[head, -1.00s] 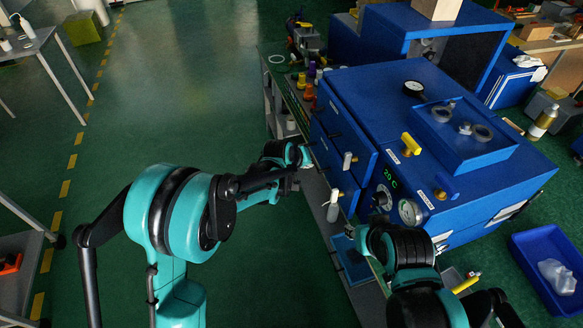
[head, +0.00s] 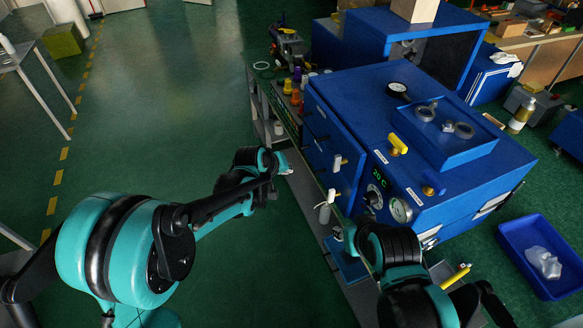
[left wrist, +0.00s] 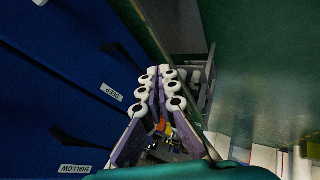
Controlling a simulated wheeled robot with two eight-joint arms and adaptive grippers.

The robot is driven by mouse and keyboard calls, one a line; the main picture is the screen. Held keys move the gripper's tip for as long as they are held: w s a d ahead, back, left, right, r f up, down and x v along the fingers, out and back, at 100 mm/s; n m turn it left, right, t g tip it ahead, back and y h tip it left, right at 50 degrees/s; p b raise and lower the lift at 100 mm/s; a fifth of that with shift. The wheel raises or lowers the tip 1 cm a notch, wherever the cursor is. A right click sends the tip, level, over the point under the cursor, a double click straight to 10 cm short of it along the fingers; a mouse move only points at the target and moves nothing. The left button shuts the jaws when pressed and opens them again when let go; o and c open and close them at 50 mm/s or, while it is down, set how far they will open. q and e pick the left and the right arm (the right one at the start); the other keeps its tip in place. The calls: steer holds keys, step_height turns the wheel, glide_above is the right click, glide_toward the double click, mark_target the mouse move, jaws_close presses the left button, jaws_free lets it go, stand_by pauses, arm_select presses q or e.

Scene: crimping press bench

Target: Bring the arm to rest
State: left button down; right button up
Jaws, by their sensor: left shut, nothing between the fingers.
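My left arm comes in from the left, and its gripper (head: 284,163) is beside the left side of the blue press cabinet (head: 345,100), partly hidden by its wrist. In the left wrist view its fingers (left wrist: 160,88) are closed together with nothing between them. The blue drawer fronts (left wrist: 60,70), labelled DEEP and SHALLOW, stand to their left. My right arm is at the bottom centre, in front of the cabinet; its fingers are hidden by the wrist, so their state does not show.
The narrow bench edge (head: 301,196) runs along the cabinet's left side, with a spray bottle (head: 326,205) and several coloured items on it. The green floor (head: 150,130) at the left is open.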

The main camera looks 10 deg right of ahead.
arm_select(q)
steer(key=v, duration=0.3)
steer(key=shift+a+r+p, duration=0.1)
steer(key=shift+a+p, duration=0.15)
steer(key=shift+p, duration=0.05)
steer(key=s+a+r+y, duration=0.2)
steer(key=s+a+r, duration=0.5)
steer(key=s+a, duration=0.45)
steer(key=s+a+f+m+y, duration=0.1)
steer(key=s+a+y, duration=0.1)
steer(key=s+a, duration=0.8)
steer(key=s, duration=0.4)
steer(key=shift+s+f+m+t+y, duration=0.2)
steer(key=shift+m+t+y, duration=0.1)
steer(key=shift+a, duration=0.1)
